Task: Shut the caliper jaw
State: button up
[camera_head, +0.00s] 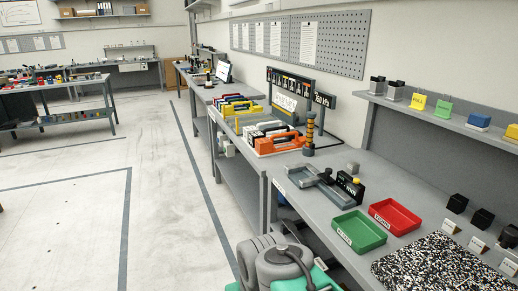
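A grey tool with flat bars (322,187) lies on the long workbench (390,176), in the middle right of the head view. It looks like the caliper, but its jaw is too small to read as open or shut. A black block with light lettering (350,186) sits at its right end; I cannot tell if the two are joined. My gripper is not in view. Rounded grey and green parts at the bottom centre appear to be my own arm, apart from the tool.
A green tray (358,232) and a red tray (395,216) stand nearer on the bench, beside a speckled plate (440,268). A banded post (310,132) and an orange tool (279,144) stand behind the grey tool. Small black blocks line the right. The floor at left is clear.

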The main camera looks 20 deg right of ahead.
aim_at(325, 177)
jog(key=i, duration=2.5)
jog(key=z, duration=0.45)
